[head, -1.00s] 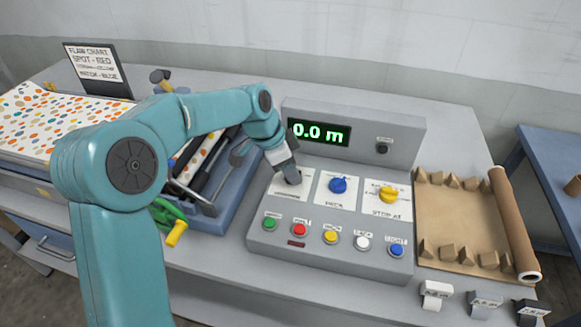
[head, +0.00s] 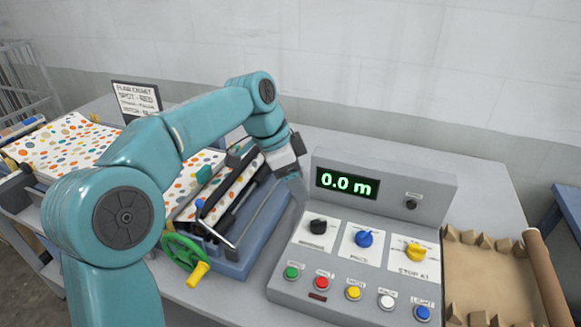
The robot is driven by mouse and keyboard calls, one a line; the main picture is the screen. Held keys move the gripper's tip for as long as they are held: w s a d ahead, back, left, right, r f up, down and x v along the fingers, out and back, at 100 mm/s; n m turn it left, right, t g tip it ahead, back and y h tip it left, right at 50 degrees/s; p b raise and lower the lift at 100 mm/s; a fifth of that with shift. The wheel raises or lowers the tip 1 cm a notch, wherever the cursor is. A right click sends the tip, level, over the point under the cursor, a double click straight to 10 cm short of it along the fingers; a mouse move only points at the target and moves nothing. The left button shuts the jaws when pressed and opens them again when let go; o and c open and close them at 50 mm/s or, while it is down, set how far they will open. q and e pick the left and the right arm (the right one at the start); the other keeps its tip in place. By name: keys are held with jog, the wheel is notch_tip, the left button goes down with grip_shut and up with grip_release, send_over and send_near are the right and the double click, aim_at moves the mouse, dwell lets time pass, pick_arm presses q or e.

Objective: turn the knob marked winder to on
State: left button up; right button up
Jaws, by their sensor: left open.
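The grey control panel (head: 343,262) stands on the table with a lit display (head: 346,186) reading 0.0 m. Its black knob (head: 317,226) is at the left of the knob row, on a white plate whose label is too blurred to read. A blue knob (head: 364,239) and a yellow knob (head: 415,252) sit to its right. My left gripper (head: 300,190) is open and empty, above and a little left of the black knob, apart from it. My right gripper is out of view.
A row of coloured push buttons (head: 353,293) lines the panel's front. Left of it is the press with a green handwheel (head: 186,252) and spotted sheet (head: 70,150).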

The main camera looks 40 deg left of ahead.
pick_arm(q)
jog(key=shift+v, duration=1.75)
